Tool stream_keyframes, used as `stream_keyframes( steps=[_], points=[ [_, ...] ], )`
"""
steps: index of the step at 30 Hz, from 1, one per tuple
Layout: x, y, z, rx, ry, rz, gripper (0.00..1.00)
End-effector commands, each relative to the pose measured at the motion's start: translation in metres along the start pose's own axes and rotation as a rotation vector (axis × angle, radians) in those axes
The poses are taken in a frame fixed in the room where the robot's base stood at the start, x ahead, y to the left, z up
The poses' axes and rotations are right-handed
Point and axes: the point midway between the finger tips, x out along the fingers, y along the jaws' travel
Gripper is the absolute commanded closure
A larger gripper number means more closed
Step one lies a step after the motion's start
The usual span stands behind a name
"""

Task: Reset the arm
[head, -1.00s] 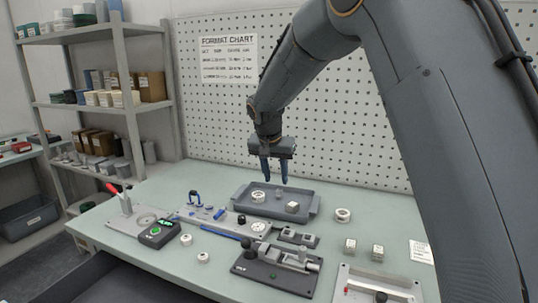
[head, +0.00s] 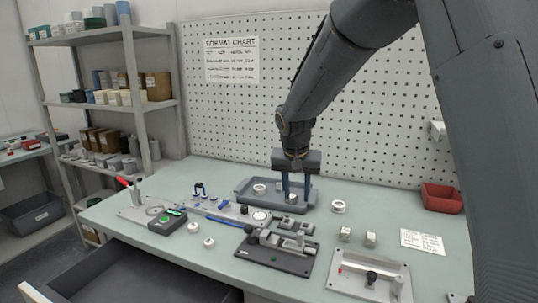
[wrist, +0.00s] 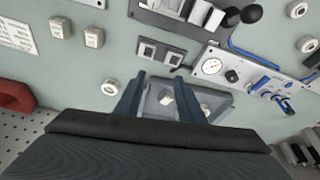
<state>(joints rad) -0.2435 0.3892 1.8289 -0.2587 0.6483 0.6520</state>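My gripper (head: 295,193) hangs pointing down over the grey tray (head: 243,200) in the head view. Its two dark blue fingers are spread apart. In the wrist view the fingers of my gripper (wrist: 158,80) are also apart, with nothing clasped between them. The tray (wrist: 226,102) is below them in that view and holds a white ring (head: 259,188) and a small pale block (wrist: 166,98). I cannot tell the exact height of the fingertips above the tray.
A black fixture (head: 276,255) and a gauge plate (head: 228,212) stand in front of the tray. A white ring (head: 338,206) and two small blocks (head: 345,233) lie to the right. A red bin (head: 441,198) is at the back right. A pegboard (head: 370,120) rises behind.

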Motion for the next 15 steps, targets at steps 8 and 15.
stream_keyframes(
  steps=[8, 15],
  points=[
    [-0.002, 0.076, 0.082, -0.088, -0.055, -0.030, 0.65],
    [-0.005, 0.141, 0.181, -0.172, -0.086, -0.061, 0.65]
  ],
)
